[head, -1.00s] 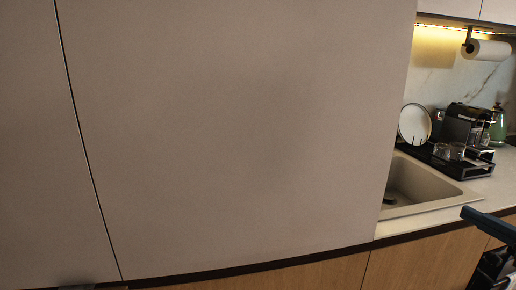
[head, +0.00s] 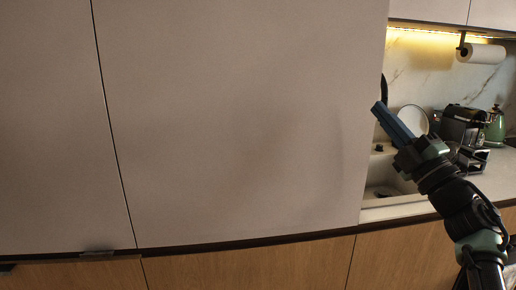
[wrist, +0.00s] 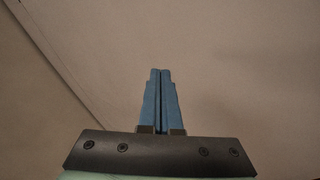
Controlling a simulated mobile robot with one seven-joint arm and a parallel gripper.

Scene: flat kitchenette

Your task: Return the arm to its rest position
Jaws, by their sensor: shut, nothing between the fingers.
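My gripper (head: 379,108) is raised at the right of the head view, in front of the sink area and near the right edge of the tall pale panel (head: 235,125). Its blue fingers point up and to the left. In the wrist view, the two blue fingers of my gripper (wrist: 161,72) lie side by side, shut with nothing between them. A pale surface with a thin seam fills the view beyond them. The gap between the fingers and that surface is hard to judge.
The sink (head: 380,180) is partly hidden behind my arm. A round plate (head: 413,119), a black coffee machine (head: 462,125) and a green kettle (head: 496,124) stand on the counter. A paper towel roll (head: 482,53) hangs above. Wooden lower fronts (head: 250,265) run below the panel.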

